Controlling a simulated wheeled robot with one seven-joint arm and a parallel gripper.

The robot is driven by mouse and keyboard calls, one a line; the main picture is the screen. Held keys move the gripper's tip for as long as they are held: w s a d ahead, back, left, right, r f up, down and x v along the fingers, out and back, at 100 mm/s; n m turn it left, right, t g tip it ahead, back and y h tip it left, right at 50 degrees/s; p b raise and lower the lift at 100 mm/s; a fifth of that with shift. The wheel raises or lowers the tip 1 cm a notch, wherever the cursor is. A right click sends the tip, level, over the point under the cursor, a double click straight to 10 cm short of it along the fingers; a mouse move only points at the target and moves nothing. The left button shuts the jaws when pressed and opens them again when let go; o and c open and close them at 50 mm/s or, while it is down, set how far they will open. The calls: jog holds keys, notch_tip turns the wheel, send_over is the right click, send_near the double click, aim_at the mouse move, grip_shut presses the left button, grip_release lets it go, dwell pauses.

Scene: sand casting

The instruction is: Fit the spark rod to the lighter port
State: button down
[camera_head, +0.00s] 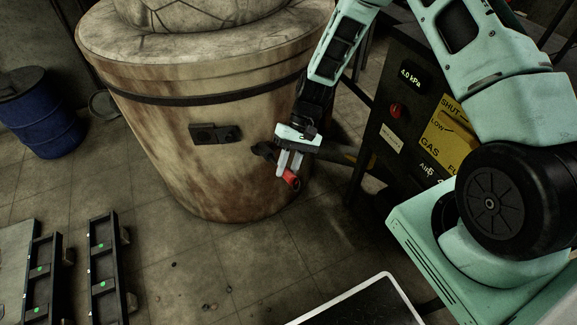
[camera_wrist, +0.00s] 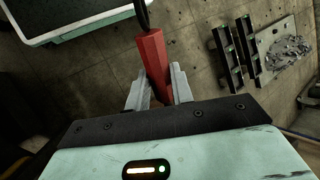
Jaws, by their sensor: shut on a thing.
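My gripper (camera_head: 289,165) is in front of the lower right side of a big rusty furnace (camera_head: 180,165). It is shut on the red hexagonal handle (camera_head: 291,179) of what looks like the spark rod. In the wrist view the red handle (camera_wrist: 152,55) stands between the two grey fingers of my gripper (camera_wrist: 159,88), with a dark loop or cord at its far end. The rod's thin part is not clearly visible. A small dark fitting (camera_head: 264,151) sticks out of the furnace wall just left of my gripper; it may be the lighter port, but I cannot tell.
A gas control panel (camera_head: 392,135) with a yellow plate stands right of the furnace. A dark plate (camera_head: 215,134) is fixed to the furnace wall. Black mould frames (camera_head: 104,265) lie at lower left, a blue drum (camera_head: 42,120) stands at far left. Floor in front is mostly clear.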

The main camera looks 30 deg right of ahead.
jog(key=shift+w+f, duration=0.4)
jog(key=shift+w, duration=0.45)
jog(key=shift+w+f, duration=0.4)
jog(key=shift+w, duration=0.45)
dwell(3.0)
jog(key=c, duration=1.1)
grip_release()
jog(key=shift+c, duration=0.2)
jog(key=p+v, duration=0.1)
jog(key=v, duration=1.6)
jog(key=shift+d, duration=0.2)
jog(key=shift+w+r, duration=0.1)
